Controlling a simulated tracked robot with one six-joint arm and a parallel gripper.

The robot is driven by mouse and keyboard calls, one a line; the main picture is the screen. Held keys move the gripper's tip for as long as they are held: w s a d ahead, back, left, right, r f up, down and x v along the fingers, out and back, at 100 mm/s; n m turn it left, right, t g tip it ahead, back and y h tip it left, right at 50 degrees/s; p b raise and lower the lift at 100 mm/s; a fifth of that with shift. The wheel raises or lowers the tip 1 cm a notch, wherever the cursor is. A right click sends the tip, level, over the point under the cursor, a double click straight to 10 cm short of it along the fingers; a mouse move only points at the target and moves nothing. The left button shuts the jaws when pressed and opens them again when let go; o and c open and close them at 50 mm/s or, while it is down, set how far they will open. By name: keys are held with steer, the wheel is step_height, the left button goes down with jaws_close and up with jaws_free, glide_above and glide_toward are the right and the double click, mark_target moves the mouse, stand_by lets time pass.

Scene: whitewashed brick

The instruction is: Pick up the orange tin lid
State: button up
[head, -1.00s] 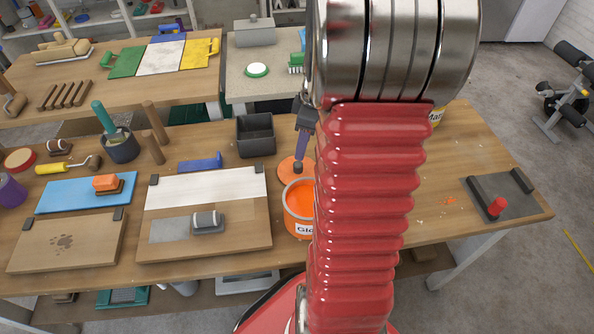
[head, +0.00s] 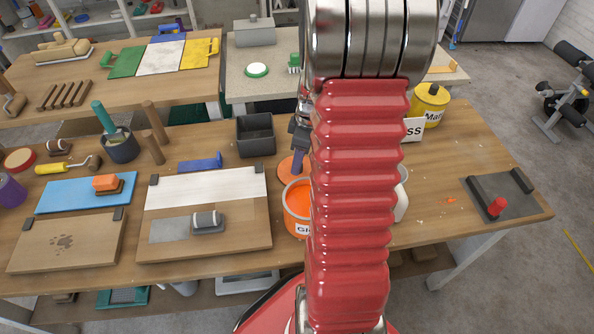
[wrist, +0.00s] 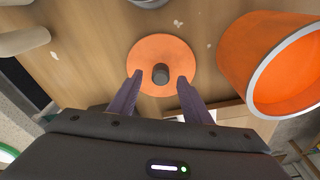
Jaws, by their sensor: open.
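The orange tin lid (wrist: 160,52) is a flat round disc with a dark knob (wrist: 161,73) in its middle. It lies on the wooden table, and its left part shows in the head view (head: 286,168). My gripper (wrist: 158,82) is open, with its two purple fingers on either side of the knob in the wrist view, apart from it. In the head view my gripper (head: 298,165) is over the lid, partly hidden by my red arm. I cannot tell how high the fingertips are above the lid.
An open orange tin (wrist: 258,62) stands right of the lid in the wrist view. A yellow tin (head: 430,102) stands at the back right.

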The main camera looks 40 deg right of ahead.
steer(key=shift+w+f, duration=0.1)
steer(key=shift+f, duration=0.5)
steer(key=shift+c, duration=0.6)
jaws_close()
steer(key=shift+r, duration=0.1)
step_height(320, 180, up, 10)
stand_by(0.4)
stand_by(0.4)
